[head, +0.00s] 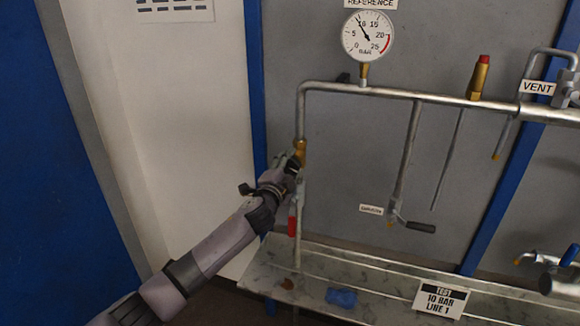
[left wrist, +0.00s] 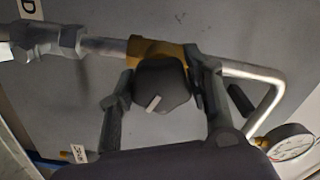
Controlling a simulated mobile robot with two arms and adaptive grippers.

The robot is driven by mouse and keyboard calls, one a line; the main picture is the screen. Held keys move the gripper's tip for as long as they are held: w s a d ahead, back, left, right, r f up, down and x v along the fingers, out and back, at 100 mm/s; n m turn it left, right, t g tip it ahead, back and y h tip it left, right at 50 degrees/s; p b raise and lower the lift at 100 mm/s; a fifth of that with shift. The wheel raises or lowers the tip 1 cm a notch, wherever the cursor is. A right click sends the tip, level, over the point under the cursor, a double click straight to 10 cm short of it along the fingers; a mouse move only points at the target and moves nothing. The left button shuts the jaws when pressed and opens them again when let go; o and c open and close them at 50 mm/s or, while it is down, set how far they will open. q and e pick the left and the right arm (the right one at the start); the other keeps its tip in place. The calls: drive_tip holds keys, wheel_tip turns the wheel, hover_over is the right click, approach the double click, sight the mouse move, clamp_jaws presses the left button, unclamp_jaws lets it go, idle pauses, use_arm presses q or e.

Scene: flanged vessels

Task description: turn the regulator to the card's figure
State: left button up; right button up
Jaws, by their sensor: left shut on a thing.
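The regulator is a brass body (head: 300,150) on the vertical pipe at the left of the pipework. Its black knob (left wrist: 160,85) has a pale mark and sits between my left gripper's fingers in the left wrist view. My left gripper (head: 293,167) is shut on the knob. The card (head: 440,299) on the ledge reads "TEST 10 BAR LINE 1". The round reference gauge (head: 367,36) above has a scale to 25 bar, and its needle points up and left, close to the 10. My right gripper is not in view.
A red-handled valve (head: 292,220) hangs just below my left gripper. A black-handled valve (head: 415,226) is lower right, and a vent label (head: 537,87) is at the right. A blue crumpled item (head: 341,297) lies on the ledge (head: 375,275).

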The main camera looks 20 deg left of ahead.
use_arm(q)
drive_tip(key=o, duration=1.1)
drive_tip(key=shift+o, duration=0.2)
drive_tip(key=shift+s, duration=0.1)
drive_tip(key=shift+s, duration=0.2)
drive_tip(key=s, duration=1.1)
drive_tip(key=shift+s+a, duration=0.2)
drive_tip(key=shift+s, duration=0.05)
drive_tip(key=shift+f, duration=0.1)
